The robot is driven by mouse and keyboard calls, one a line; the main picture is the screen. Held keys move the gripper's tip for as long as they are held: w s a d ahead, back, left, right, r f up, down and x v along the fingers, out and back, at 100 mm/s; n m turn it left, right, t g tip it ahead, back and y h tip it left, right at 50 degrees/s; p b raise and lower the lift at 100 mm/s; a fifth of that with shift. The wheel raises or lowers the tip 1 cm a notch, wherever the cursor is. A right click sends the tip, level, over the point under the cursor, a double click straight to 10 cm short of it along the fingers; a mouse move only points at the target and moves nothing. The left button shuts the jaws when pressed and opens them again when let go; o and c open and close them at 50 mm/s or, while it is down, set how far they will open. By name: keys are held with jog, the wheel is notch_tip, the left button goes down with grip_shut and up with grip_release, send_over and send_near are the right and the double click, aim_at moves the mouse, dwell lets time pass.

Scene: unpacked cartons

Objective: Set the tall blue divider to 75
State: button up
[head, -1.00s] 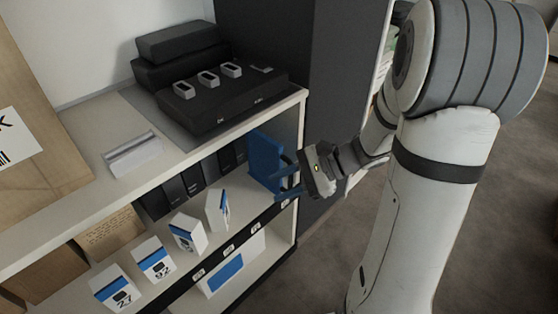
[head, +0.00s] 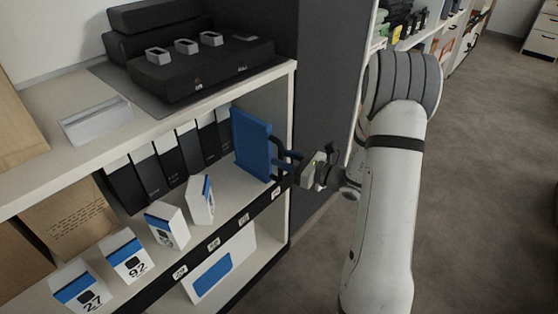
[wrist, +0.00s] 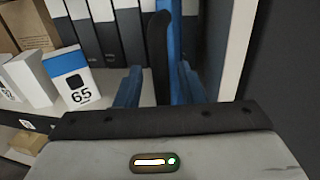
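The tall blue divider (head: 251,146) stands upright at the right end of the middle shelf. In the wrist view its blue edge (wrist: 175,30) shows behind a dark upright handle (wrist: 160,60). My gripper (head: 283,160) reaches in from the right, at the divider's front edge. In the wrist view my gripper's two blue fingers (wrist: 160,88) are apart, one on each side of the handle, with gaps showing. Number tags (head: 276,192) sit along the black shelf-edge rail (head: 228,232), too small to read for certain.
White boxes with blue bands stand left of the divider, marked 27 (head: 82,287), 92 (head: 128,256) and, in the wrist view, 65 (wrist: 72,78). Black binders (head: 170,158) line the back. The shelf's right side panel (head: 283,112) is close beside my gripper. Floor (head: 465,200) is clear on the right.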

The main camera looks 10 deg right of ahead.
jog(key=shift+w+a, duration=0.45)
jog(key=shift+a, duration=0.05)
grip_shut()
dwell(0.3)
